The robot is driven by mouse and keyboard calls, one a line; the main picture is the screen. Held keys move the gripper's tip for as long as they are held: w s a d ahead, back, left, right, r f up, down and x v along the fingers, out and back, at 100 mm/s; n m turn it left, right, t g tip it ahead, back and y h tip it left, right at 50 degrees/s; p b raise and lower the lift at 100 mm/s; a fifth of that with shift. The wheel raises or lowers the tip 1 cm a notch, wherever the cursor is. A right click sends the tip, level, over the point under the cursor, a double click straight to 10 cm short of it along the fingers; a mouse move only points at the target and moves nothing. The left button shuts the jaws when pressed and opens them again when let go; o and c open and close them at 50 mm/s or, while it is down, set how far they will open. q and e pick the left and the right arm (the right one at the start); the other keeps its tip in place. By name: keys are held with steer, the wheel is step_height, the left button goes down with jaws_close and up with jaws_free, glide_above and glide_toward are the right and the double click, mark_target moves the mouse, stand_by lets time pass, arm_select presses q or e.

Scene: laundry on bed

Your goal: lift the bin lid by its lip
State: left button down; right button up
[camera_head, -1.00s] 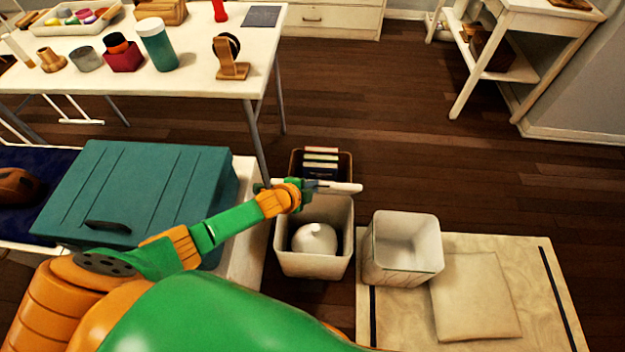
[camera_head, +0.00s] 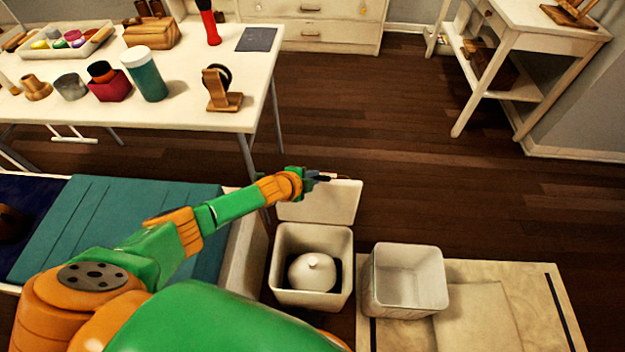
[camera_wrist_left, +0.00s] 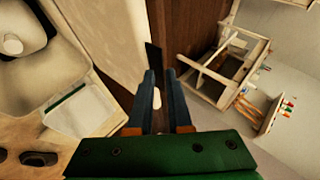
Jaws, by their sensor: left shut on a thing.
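The white bin (camera_head: 312,303) stands on the floor with its top open and a round white lidded pot (camera_head: 312,271) inside. Its pale lid (camera_head: 320,203) stands up at the bin's back edge, its broad inner face showing. My left gripper (camera_head: 325,177) is at the lid's top edge, shut on the lip; the exact contact is small and partly hidden. In the left wrist view the two fingers (camera_wrist_left: 160,78) are close together beside the pale lid panel (camera_wrist_left: 112,38). My right gripper is not in view.
A white open container (camera_head: 405,285) stands right of the bin on a beige mat (camera_head: 545,325). A teal surface (camera_head: 110,225) lies left, under my arm. A table (camera_head: 190,105) with several items stands behind.

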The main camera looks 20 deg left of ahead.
arm_select(q)
steer(key=shift+w+r, duration=0.1)
steer(key=c, duration=1)
jaws_free()
steer(key=p+v, duration=0.4)
steer(key=v, duration=0.3)
